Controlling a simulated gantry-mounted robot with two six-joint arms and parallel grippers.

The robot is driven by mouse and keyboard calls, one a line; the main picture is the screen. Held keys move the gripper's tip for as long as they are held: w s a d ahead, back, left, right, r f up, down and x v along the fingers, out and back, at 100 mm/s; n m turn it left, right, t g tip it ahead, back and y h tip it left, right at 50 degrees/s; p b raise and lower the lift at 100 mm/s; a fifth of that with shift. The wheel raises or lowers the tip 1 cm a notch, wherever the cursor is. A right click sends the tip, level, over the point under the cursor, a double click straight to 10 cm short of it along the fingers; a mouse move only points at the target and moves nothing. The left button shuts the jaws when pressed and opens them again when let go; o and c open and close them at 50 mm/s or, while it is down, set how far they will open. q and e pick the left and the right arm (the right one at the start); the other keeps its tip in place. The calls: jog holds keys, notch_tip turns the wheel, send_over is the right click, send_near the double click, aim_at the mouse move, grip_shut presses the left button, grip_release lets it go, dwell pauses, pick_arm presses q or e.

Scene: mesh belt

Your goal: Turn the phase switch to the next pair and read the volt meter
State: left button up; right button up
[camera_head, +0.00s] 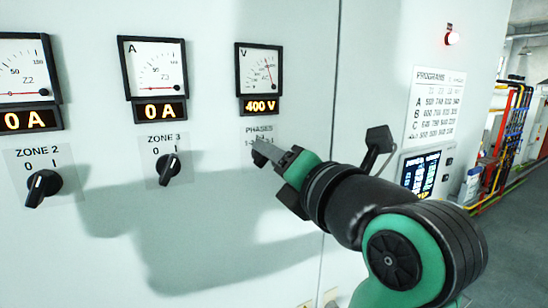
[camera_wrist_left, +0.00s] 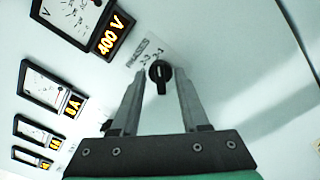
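The phase switch (camera_head: 259,157) is a black knob under the PHASES label, partly hidden by my gripper in the head view. In the left wrist view the phase switch (camera_wrist_left: 160,73) shows its handle pointing toward the gripper's palm. My left gripper (camera_head: 268,152) is at the switch. In the left wrist view my left gripper (camera_wrist_left: 160,82) is open, with one finger on each side of the knob and gaps visible. The volt meter (camera_head: 258,68) has its needle right of centre, and its display (camera_head: 260,106) reads 400 V. My right gripper is not in view.
The ZONE 3 switch (camera_head: 168,168) and ZONE 2 switch (camera_head: 43,187) are on the panel to the left, under meters reading 0 A.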

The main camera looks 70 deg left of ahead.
pick_arm(q)
jog(key=shift+d, duration=0.1)
jog(key=w+d+b, duration=0.1)
jog(key=d, duration=1)
jog(key=shift+d, duration=0.2)
